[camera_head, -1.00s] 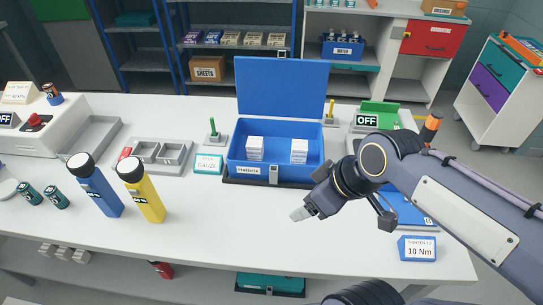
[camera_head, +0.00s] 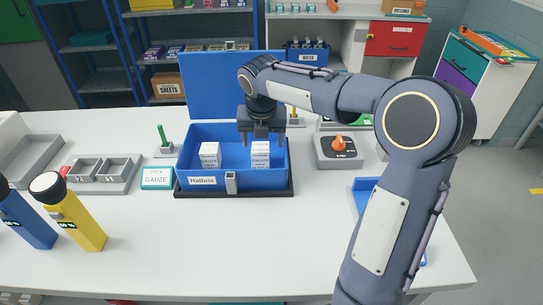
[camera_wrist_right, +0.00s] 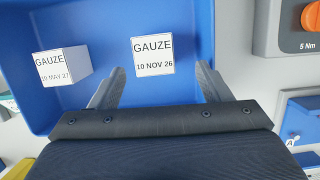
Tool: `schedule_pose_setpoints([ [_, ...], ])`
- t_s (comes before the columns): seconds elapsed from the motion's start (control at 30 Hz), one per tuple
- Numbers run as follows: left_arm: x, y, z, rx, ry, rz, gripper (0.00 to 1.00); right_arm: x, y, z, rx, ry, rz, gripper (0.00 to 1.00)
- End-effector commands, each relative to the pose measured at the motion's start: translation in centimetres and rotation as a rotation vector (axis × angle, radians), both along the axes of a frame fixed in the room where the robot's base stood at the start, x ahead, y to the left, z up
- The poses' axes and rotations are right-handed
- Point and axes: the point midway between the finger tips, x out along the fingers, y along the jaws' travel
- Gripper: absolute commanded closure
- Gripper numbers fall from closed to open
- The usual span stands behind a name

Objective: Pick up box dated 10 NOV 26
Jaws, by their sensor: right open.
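Two small white gauze boxes stand apart inside an open blue bin (camera_head: 207,180) labelled Halbrix. In the right wrist view, the box on the right (camera_wrist_right: 153,55) reads GAUZE 10 NOV 26. The box on the left (camera_wrist_right: 62,66) reads GAUZE 10 MAY 27. In the head view, the dated 10 NOV 26 box (camera_head: 260,155) is at the right and the other box (camera_head: 209,154) at the left. My right gripper (camera_head: 261,140) points down over the right box. In the wrist view its open fingers (camera_wrist_right: 160,88) are spread with the 10 NOV 26 box between and beyond them. My left gripper is not seen.
The bin's raised blue lid (camera_head: 215,85) stands behind. A grey device with an orange knob (camera_head: 338,148) is to the right. A teal gauze-labelled block (camera_head: 157,178) and a grey tray (camera_head: 104,173) lie to the left.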

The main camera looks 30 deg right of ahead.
Motion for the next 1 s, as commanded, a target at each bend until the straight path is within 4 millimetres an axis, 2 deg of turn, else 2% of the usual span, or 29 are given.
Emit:
schedule_pose_setpoints([
  [0.37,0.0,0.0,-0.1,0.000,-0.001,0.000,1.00,1.4,-0.5,-3.7,-0.010,0.007,0.031,0.29],
  [0.6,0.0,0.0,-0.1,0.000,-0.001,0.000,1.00,2.5,-0.9,-6.9,-0.010,0.007,0.030,0.29],
  [0.9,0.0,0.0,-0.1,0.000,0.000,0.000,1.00,2.6,-1.0,-7.5,-0.009,0.004,0.029,0.29],
  [0.93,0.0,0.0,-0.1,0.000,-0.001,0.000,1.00,2.6,-1.0,-7.5,-0.009,0.005,0.029,0.30],
  [1.0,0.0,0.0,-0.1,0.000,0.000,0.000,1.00,2.6,-1.0,-7.5,-0.009,0.004,0.029,0.40],
])
